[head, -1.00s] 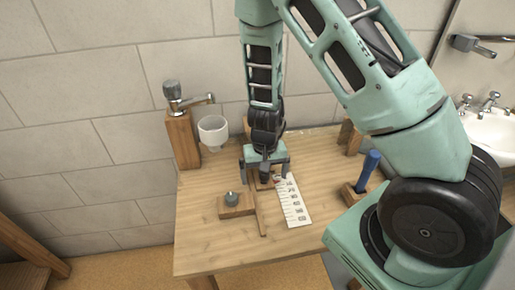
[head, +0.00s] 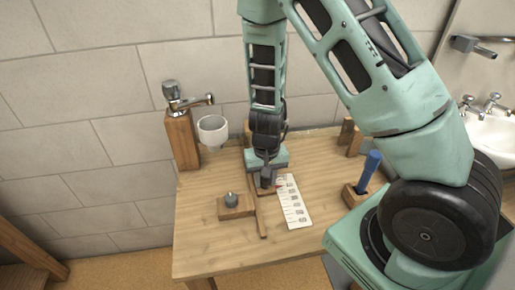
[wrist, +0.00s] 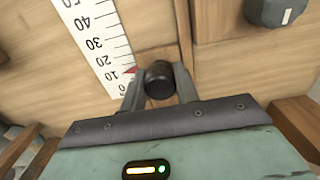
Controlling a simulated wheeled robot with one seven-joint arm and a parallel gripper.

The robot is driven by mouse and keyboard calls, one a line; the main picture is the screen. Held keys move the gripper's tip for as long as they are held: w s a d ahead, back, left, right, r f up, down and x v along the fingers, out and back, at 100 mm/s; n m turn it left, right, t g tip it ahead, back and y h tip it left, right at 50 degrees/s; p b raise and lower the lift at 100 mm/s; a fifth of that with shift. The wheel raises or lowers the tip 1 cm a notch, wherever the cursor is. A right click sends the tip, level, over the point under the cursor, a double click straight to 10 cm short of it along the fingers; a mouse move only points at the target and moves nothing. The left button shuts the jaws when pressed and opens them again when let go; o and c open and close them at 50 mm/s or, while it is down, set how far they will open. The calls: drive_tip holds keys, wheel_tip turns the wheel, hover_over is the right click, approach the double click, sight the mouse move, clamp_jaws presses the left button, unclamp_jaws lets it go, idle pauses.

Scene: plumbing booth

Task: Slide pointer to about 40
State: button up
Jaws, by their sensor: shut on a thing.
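The pointer is a dark round knob (wrist: 158,80) with a small red tip (wrist: 130,71). In the wrist view the red tip lies against the edge of the white scale (wrist: 98,42), close to the 10 mark. The 40 mark is farther up the scale. My gripper (wrist: 159,88) is shut on the knob, with one finger on each side. In the head view my gripper (head: 267,182) is at the far end of the wooden rail (head: 262,218), and the scale (head: 294,205) lies just right of it.
A wooden block with a grey knob (head: 232,201) stands left of the rail. A blue-handled tool (head: 368,168) stands in a block at the right. A white cup (head: 213,131) hangs by a wooden post (head: 182,142) at the back left. The front of the table (head: 225,255) is clear.

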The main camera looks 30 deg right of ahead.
drive_tip(key=shift+s+a+b, duration=0.5)
drive_tip(key=shift+s+b, duration=0.1)
drive_tip(key=shift+s, duration=0.55)
drive_tip(key=shift+s+a+b, duration=0.45)
drive_tip(key=shift+s+b, duration=0.15)
drive_tip(key=shift+s, duration=0.5)
drive_tip(key=shift+s+a+b, duration=0.5)
drive_tip(key=shift+s+b, duration=0.1)
drive_tip(key=shift+s, duration=0.55)
drive_tip(key=o, duration=1.9)
drive_tip(key=shift+d, duration=0.1)
drive_tip(key=shift+o, duration=0.2)
drive_tip(key=shift+w+a, duration=0.1)
drive_tip(key=shift+a, duration=0.1)
wheel_tip(320, 180, up, 3)
drive_tip(key=shift+w+a+f+p, duration=0.1)
drive_tip(key=shift+f+p, duration=0.1)
drive_tip(key=shift+p, duration=1.05)
drive_tip(key=r+p, duration=0.4)
drive_tip(key=shift+d+r, duration=0.2)
drive_tip(key=shift+d, duration=0.05)
